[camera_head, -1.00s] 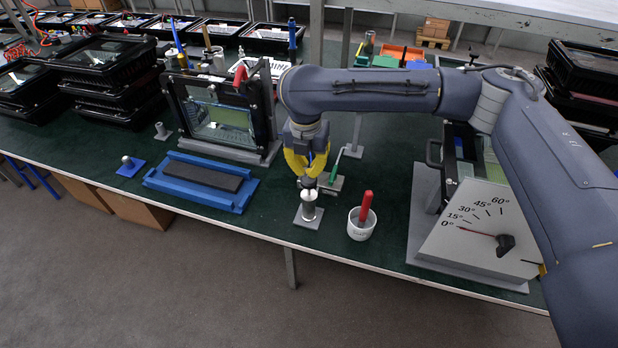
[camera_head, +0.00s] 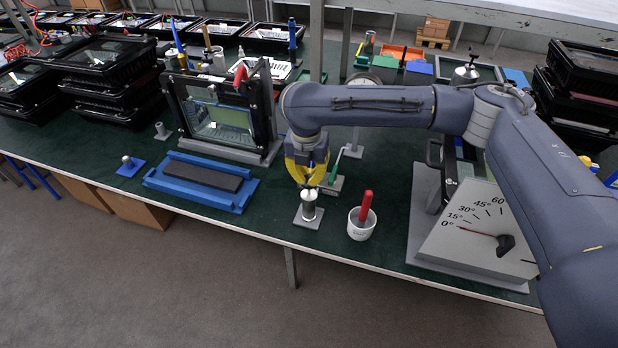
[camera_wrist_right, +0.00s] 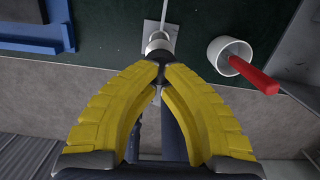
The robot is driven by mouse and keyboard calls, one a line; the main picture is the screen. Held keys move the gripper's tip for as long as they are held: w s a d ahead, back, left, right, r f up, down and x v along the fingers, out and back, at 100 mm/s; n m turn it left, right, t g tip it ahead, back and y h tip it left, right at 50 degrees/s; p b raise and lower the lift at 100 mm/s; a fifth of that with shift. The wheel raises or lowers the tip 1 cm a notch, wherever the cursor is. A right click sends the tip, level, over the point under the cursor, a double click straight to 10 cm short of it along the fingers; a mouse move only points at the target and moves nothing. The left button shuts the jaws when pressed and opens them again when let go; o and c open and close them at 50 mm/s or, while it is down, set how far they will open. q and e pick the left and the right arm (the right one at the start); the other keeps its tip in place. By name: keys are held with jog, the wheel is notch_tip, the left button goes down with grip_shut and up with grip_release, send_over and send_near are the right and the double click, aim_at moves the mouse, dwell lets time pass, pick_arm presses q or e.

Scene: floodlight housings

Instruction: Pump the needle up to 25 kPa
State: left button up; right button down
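A small silver post with a rounded top (camera_head: 309,211), apparently the pump, stands on a grey plate near the table's front edge. It also shows in the wrist view (camera_wrist_right: 158,42). My right gripper (camera_head: 307,184) is directly above it, pointing down, its tips at or just above the silver top; I cannot tell whether they touch. My left gripper is not in view.
A white cup (camera_head: 361,230) with a red-handled tool stands right of the post. A green-handled tool (camera_head: 336,166) is close behind. A blue fixture (camera_head: 200,183) lies left, and a grey angle-scale stand (camera_head: 470,240) is right.

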aim_at(308, 186)
jog(key=shift+f, duration=2.1)
jog(key=s, duration=0.2)
jog(key=s+a+r, duration=0.1)
notch_tip(308, 186, up, 12)
jog(key=s, duration=0.1)
jog(key=shift+a, duration=0.2)
dwell(0.4)
